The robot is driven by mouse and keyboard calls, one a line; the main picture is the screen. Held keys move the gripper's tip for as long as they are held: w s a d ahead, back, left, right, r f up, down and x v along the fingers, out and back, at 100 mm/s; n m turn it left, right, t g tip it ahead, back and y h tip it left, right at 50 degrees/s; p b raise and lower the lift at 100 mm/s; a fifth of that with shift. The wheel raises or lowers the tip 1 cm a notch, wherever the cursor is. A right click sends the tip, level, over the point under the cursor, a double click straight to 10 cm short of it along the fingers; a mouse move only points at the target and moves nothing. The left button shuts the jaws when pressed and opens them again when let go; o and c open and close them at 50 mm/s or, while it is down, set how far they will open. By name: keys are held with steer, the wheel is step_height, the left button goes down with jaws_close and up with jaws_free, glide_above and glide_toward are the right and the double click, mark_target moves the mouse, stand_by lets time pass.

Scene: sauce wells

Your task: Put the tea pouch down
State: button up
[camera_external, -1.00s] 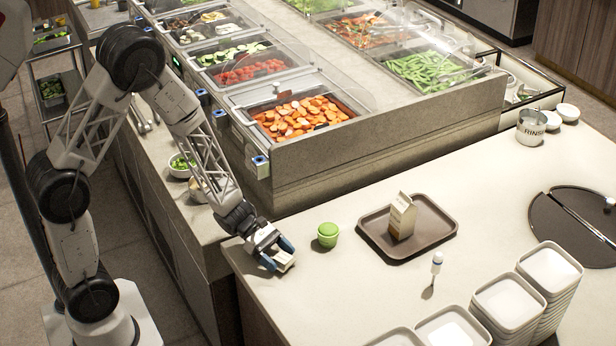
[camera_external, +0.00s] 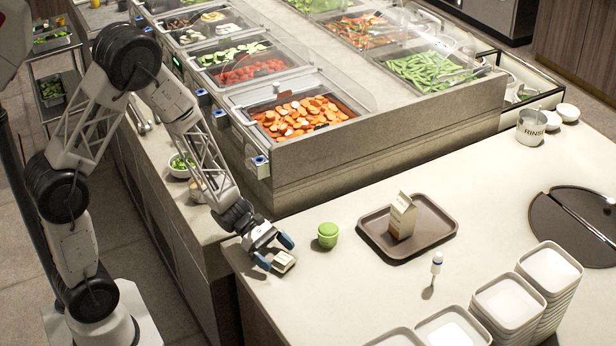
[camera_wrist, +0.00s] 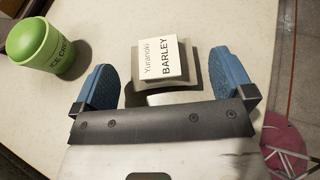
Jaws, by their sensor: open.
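The tea pouch (camera_wrist: 165,60) has a pale label reading "Yuranoki BARLEY" in the wrist view. It lies on the counter near the left edge, and it also shows in the external view (camera_external: 283,261). My gripper (camera_wrist: 168,82) is open, its blue fingertips standing apart on either side of the pouch. A gap shows between the pouch and each finger in the wrist view. The near part of the pouch runs toward the gripper's dark front edge, which hides what lies below it.
A green cup (camera_external: 328,235) stands just right of my gripper and shows at left in the wrist view (camera_wrist: 42,48). A brown tray (camera_external: 440,236) holds a carton (camera_external: 402,217).

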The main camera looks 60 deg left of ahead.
steer(key=shift+v, duration=5.45)
steer(key=shift+s, duration=0.1)
steer(key=shift+s+d+r+m, duration=0.2)
steer(key=shift+d+r+m, duration=0.1)
steer(key=shift+r, duration=0.2)
steer(key=s+d+r+m+g+y, duration=0.1)
steer(key=s+r+m+g+y, duration=0.1)
steer(key=s+r+m+y, duration=1)
steer(key=shift+s+d+r+m+y, duration=0.35)
steer(key=shift+s+r+m, duration=3.75)
steer(key=shift+r+m, duration=1.2)
steer(key=shift+r+n, duration=0.2)
steer(key=shift+n, duration=0.1)
